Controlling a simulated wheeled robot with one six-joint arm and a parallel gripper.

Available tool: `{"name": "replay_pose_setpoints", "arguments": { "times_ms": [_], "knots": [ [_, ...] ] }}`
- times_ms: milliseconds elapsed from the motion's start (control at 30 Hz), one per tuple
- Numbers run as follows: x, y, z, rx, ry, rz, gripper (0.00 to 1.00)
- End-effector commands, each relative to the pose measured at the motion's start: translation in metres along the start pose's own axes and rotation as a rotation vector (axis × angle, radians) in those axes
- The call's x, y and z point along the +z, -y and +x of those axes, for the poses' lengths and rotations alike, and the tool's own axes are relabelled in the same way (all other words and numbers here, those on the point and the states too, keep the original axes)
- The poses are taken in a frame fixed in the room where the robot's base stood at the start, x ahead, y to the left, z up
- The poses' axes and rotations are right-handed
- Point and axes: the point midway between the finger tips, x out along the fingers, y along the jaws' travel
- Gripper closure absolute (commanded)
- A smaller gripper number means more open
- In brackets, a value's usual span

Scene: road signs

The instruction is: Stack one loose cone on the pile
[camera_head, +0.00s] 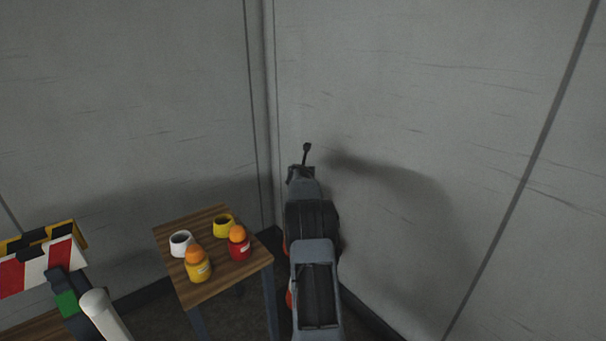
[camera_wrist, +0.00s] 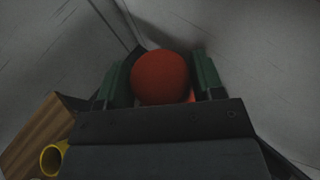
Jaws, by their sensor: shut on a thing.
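My gripper (camera_wrist: 161,64) shows in the wrist view with a green-padded finger on each side of a round, orange-red thing (camera_wrist: 160,82). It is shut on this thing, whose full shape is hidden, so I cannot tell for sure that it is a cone. A brighter orange bit shows low beside the right finger. In the head view, my arm reaches toward the wall corner and hides what the gripper holds. Small orange patches (camera_head: 289,298) show at the arm's left edge, mostly hidden behind it. No whole cone or pile of cones can be made out.
A small wooden table (camera_head: 225,277) stands left of my arm. It holds a white cup (camera_head: 181,243), a yellow cup (camera_head: 223,226), and yellow (camera_head: 199,271) and red (camera_head: 239,248) jars topped with orange balls. Striped barriers (camera_head: 45,262) stand far left. Grey walls close in behind and right.

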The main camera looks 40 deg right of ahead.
Motion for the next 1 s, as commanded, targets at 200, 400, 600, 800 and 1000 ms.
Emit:
{"name": "replay_pose_setpoints", "arguments": {
  "times_ms": [200, 400, 600, 800, 1000],
  "knots": [
    [-0.015, 0.000, 0.007, 0.001, 0.008, 0.002, 1.00],
    [-0.030, 0.000, 0.013, 0.001, 0.008, 0.002, 1.00],
    [-0.044, 0.000, 0.019, 0.001, 0.008, 0.001, 1.00],
    [-0.058, 0.000, 0.025, 0.001, 0.008, 0.000, 1.00],
    [-0.072, -0.001, 0.031, 0.001, 0.008, 0.001, 1.00]
  ]
}}
